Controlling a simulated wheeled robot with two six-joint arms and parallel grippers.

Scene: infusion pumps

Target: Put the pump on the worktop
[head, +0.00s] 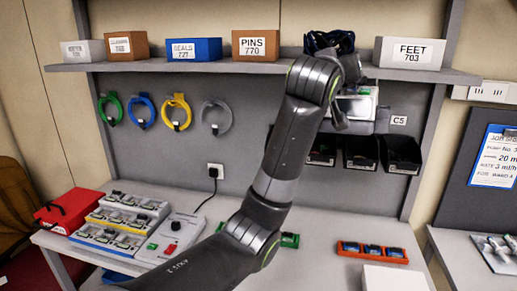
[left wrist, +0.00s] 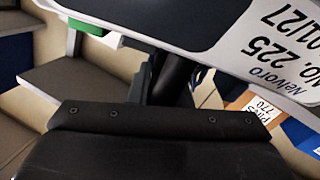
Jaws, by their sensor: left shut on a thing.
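The pump (head: 357,104), a pale and dark box, is held up at the shelf bay marked C5, partly hidden behind my left wrist. In the left wrist view, the pump (left wrist: 245,45) fills the top, with a dark face and a white label reading 225. My left gripper (head: 340,108) is shut on it; its fingertips are mostly hidden. The worktop (head: 320,268) is the pale bench below, with bare room around its middle. My right gripper is not in view.
Black bins (head: 361,153) hang below the pump. On the worktop stand a grey rack (head: 122,220), a control box (head: 170,238) and an orange tray (head: 372,251).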

